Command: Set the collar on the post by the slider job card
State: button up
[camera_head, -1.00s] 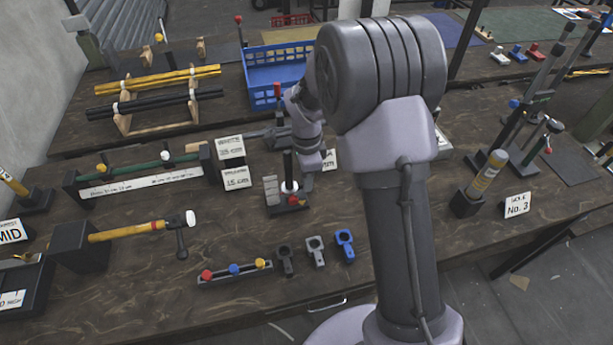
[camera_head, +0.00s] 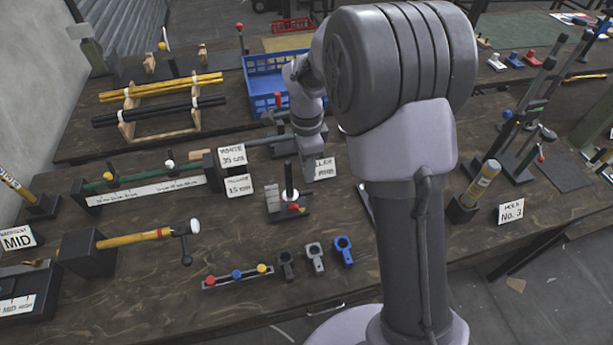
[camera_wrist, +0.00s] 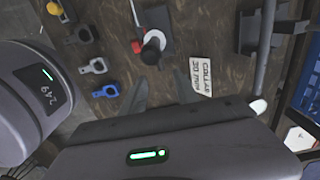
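A short black post (camera_head: 289,174) stands upright on a dark base in the middle of the bench. A white collar (camera_head: 290,195) is around its lower part, with a red knob beside it. In the wrist view, the post (camera_wrist: 150,56) and white collar (camera_wrist: 154,40) appear from above. A white card reading "COLLAR 30 mm" (camera_wrist: 201,77) lies beside them, partly hidden by my arm in the head view. My gripper (camera_wrist: 160,92) has its fingers apart, with nothing between them. It is close to the post and card, not touching the collar.
A slider rail (camera_head: 145,180) with yellow and white knobs lies left, beside "WHITE 35 cm" and "YELLOW 15 cm" cards (camera_head: 238,186). Grey, black and blue ring fittings (camera_head: 315,257) lie in front. A blue crate (camera_head: 262,76) is behind.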

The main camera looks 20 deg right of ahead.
notch_tip(320, 180, up, 8)
jog(key=p, duration=0.2)
jog(key=shift+r, duration=0.2)
jog(key=s+a+r+n+t+y+b, duration=0.1)
jog(key=s+a+r+n+t+b, duration=0.15)
jog(key=s+r+n, duration=0.7)
jog(key=s+a+n+t+y, duration=0.1)
jog(key=s+n+t, duration=0.2)
jog(key=s, duration=1.2)
jog(key=shift+s+n, duration=0.3)
jog(key=shift+n, duration=0.25)
jog(key=shift+f, duration=0.1)
